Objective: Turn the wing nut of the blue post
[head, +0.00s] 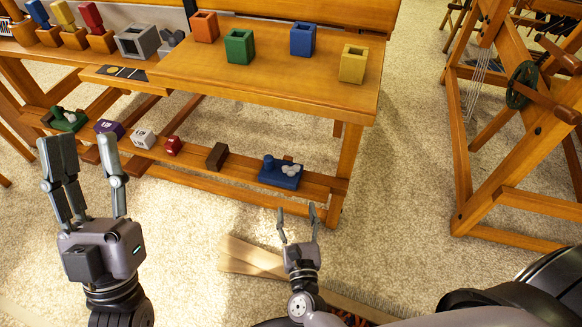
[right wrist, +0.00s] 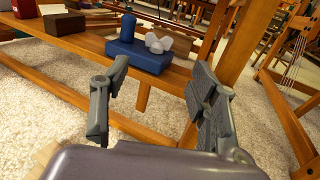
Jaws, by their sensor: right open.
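The blue post (head: 268,161) stands on a blue block (head: 277,178) at the right end of the lower shelf. A pale grey wing nut (head: 291,170) sits on the block to the right of the post. In the right wrist view the blue post (right wrist: 127,27), its block (right wrist: 138,57) and the lobed wing nut (right wrist: 158,43) show beyond my fingers. My right gripper (head: 297,222) is open and empty, in front of the shelf and apart from the block; its fingers also show in the right wrist view (right wrist: 160,85). My left gripper (head: 82,165) is open and empty at the left.
The lower shelf (head: 250,169) also holds a brown block (head: 217,156), red block (head: 173,145), white cube (head: 144,138), purple box (head: 109,128) and green block with a post (head: 68,119). Coloured open boxes stand on the bench top (head: 270,75). A loom frame (head: 465,150) stands right; carpet between is clear.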

